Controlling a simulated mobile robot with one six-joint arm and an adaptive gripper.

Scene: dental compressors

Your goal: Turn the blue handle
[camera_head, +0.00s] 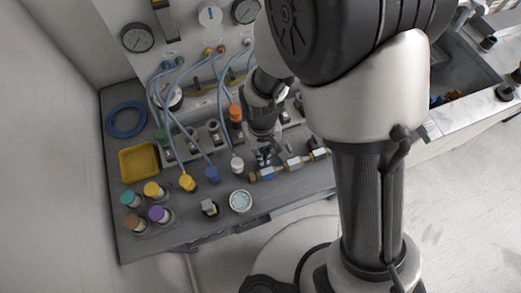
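A brass-coloured valve assembly (291,161) lies along the front right part of the grey bench. A small blue part (265,163), which looks like the blue handle, shows at its left end, partly covered by my gripper. My gripper (263,150) points down from the arm right over this blue part. Its fingertips are small and dark here, and I cannot tell whether they are open or shut, or whether they touch the blue part. A separate blue-capped fitting (212,174) on a hose stands to the left.
Several hose fittings stand close by, including a white one (237,164), a yellow one (187,182) and an orange one (235,112). A round tin (241,201), a yellow tray (139,162) and coloured-cap jars (159,214) are on the bench. Gauges (138,38) are on the panel behind.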

